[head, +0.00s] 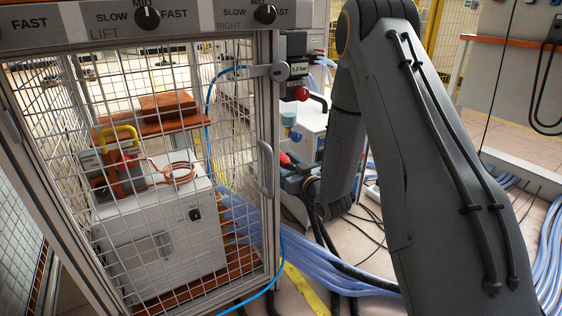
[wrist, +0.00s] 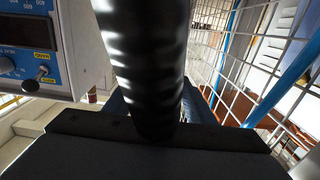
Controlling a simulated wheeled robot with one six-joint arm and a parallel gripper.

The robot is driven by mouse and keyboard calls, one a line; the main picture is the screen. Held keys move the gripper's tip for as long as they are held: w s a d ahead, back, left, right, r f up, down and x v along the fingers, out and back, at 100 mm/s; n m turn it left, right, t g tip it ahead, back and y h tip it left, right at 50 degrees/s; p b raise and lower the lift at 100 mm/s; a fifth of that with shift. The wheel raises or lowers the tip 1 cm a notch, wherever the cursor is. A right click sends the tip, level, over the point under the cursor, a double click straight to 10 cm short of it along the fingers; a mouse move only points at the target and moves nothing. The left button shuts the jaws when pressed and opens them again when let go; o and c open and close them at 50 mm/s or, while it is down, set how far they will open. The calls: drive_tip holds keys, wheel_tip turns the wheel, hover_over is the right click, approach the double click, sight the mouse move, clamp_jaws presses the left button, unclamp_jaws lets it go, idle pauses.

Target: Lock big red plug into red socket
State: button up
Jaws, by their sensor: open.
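My gripper (head: 296,180) is low behind the right cage post in the head view, small and partly hidden by my arm. Its jaws are open. A small red part (head: 285,158) shows just above and left of it, against a white cabinet (head: 312,140). It may be the big red plug or the red socket, but I cannot tell which. In the wrist view a thick, shiny black ribbed cable or hose (wrist: 145,60) runs down the middle to a dark block at the bottom edge. No red plug or socket is clear there.
A wire-mesh cage (head: 268,170) with a white heater unit (head: 150,245) and copper coil stands at left. Light-blue hoses (head: 335,265) and black cables cross the floor. A pressure unit (head: 297,70) with a red knob is on the post. The wrist view shows a control panel (wrist: 35,45).

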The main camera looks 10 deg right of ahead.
sight(288, 166)
drive_tip(key=shift+c, duration=0.3)
clamp_jaws()
drive_tip(key=shift+p+v, duration=1.55)
drive_tip(key=shift+v, duration=1.45)
